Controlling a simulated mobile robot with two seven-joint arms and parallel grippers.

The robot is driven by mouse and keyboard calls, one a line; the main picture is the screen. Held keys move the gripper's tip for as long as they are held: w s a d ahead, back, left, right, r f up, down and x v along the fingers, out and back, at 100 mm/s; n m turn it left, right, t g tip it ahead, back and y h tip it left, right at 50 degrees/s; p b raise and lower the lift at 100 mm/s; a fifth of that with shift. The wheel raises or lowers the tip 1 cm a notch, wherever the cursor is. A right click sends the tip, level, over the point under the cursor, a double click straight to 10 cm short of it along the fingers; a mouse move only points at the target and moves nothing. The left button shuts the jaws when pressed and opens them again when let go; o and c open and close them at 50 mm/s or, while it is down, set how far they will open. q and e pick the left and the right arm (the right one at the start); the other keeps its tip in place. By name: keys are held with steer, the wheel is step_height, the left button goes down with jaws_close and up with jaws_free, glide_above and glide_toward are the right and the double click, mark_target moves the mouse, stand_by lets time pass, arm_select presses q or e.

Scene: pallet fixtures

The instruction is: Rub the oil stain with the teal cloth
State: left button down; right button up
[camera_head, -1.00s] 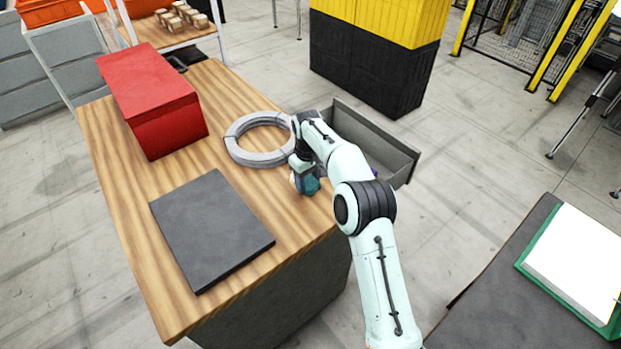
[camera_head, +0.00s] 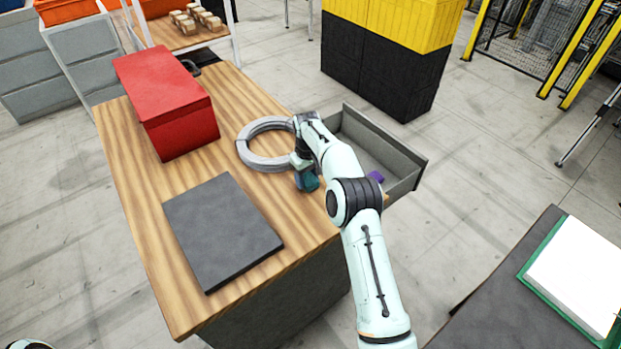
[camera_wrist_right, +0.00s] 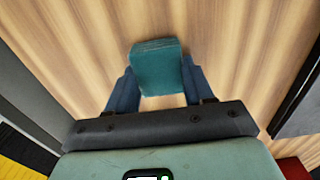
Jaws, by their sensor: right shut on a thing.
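My right gripper (camera_head: 305,177) is over the wooden workbench, near its right edge and in front of the grey ring. It is shut on the teal cloth (camera_head: 311,183). In the right wrist view the folded cloth (camera_wrist_right: 158,66) sits between the two blue fingers of the gripper (camera_wrist_right: 157,84), above the wood. I cannot tell whether the cloth touches the bench top. No oil stain can be made out in either view; the arm and cloth hide part of the bench. My left gripper is not in view.
The wooden bench (camera_head: 150,219) carries a red box (camera_head: 168,105), a grey ring (camera_head: 262,163) and a dark flat mat (camera_head: 222,230). An open grey drawer (camera_head: 408,171) with a purple item (camera_head: 376,177) sticks out at the right. Bare wood lies between ring and mat.

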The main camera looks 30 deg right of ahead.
mark_target(308, 178)
steer(key=shift+r, duration=3)
steer(key=shift+r, duration=0.1)
steer(key=shift+r, duration=1.4)
steer(key=shift+s+f, duration=0.1)
